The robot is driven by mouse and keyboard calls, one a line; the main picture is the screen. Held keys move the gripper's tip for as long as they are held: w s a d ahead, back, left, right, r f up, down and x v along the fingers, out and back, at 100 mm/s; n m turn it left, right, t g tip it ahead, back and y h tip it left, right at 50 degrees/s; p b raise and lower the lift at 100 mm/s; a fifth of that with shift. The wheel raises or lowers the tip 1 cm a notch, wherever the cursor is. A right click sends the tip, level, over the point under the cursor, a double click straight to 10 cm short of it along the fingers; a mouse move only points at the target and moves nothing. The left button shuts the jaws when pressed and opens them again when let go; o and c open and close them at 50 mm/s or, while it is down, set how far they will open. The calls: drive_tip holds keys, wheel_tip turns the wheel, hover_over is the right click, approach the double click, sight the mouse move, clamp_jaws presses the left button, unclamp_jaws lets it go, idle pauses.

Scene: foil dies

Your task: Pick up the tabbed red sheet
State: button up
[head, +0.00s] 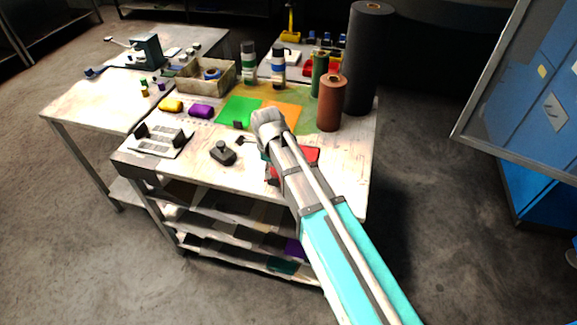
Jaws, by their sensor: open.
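A red sheet (309,155) lies near the front right of the worktable, partly hidden under my arm. Its visible part is right of the arm, and a bit of red also shows on the left. I cannot make out its tab. My gripper (270,177) points down on the left side of my arm, over or beside the red sheet's left part. It is open and partly hidden by the arm, small and dark in this view. I cannot tell whether it touches the sheet.
Green (236,108) and orange (288,113) sheets lie behind my arm. Brown (331,103), green (319,76) and tall black (368,60) rolls stand at the right. A dark block (222,153) and a slotted plate (160,141) sit left, with bare tabletop between.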

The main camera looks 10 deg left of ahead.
drive_tip(key=f+b, duration=0.3)
drive_tip(key=shift+a+f, duration=0.2)
drive_tip(key=shift+a, duration=0.1)
drive_tip(key=shift+f+b, duration=0.9)
drive_tip(key=shift+b, duration=0.2)
clamp_jaws()
